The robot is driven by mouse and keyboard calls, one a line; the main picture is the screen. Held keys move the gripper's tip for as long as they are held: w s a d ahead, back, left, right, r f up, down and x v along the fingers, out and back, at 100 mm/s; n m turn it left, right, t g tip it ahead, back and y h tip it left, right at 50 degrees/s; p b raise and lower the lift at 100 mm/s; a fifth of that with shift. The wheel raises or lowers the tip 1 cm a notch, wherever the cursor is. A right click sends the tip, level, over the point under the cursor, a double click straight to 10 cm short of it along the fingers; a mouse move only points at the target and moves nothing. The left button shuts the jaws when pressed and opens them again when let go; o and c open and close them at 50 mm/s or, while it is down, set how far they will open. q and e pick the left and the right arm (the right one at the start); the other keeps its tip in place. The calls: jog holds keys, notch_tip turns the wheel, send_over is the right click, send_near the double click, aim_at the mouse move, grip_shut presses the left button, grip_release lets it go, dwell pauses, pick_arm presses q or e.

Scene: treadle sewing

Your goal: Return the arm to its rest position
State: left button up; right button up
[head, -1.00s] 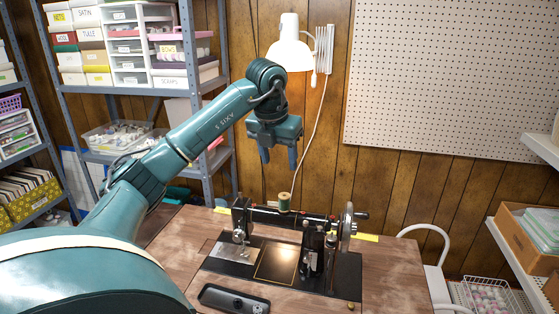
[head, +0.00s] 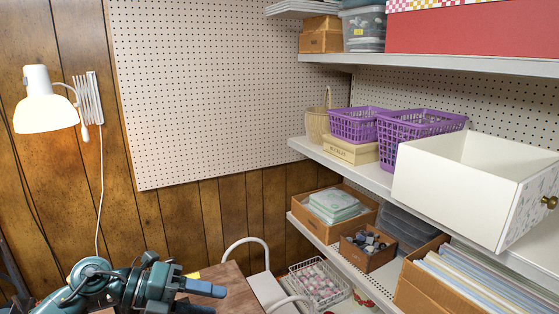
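My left arm comes in at the bottom left, a teal jointed arm with its wrist low in the picture. My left gripper (head: 207,298) points to the right, over the wooden table top (head: 232,291). Its two blue-grey fingers are apart, with nothing seen between them; the lower finger is partly cut off by the bottom edge. My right gripper is not in view. The sewing machine is out of view.
A white wall lamp (head: 42,105) hangs at left. A white chair (head: 268,287) stands by the table. At right, shelves hold purple baskets (head: 355,124), a white drawer (head: 465,190) and boxes. A wire basket (head: 318,283) sits below. The space before the pegboard (head: 225,90) is clear.

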pick_arm(q)
jog(key=s+d+n+t+h, duration=0.2)
jog(key=d+n+t+h, duration=0.1)
jog(key=d+n+h, duration=0.15)
jog(key=s+a+f+n+t+y, duration=0.2)
jog(key=s+f+n+t+y, duration=0.2)
jog(key=n, duration=0.9)
jog(key=s+a+f+n+t+y+p, duration=0.1)
jog(key=s+a+f+n+t+y, duration=0.2)
jog(key=f+n+y, duration=0.7)
notch_tip(320, 180, down, 3)
jog(key=s+n, duration=0.2)
jog(key=n, duration=0.1)
jog(key=shift+s+r+t, duration=0.15)
jog(key=shift+s+t, duration=0.05)
jog(key=shift+t, duration=0.2)
jog(key=s+f+g, duration=0.1)
jog(key=s, duration=0.1)
jog(key=s+f+n+g, duration=0.1)
jog(key=s+f, duration=0.1)
jog(key=s+f+n, duration=0.1)
jog(key=shift+s+d+f+g, duration=0.2)
jog(key=shift+s+f+g, duration=0.1)
jog(key=shift+s+g, duration=0.1)
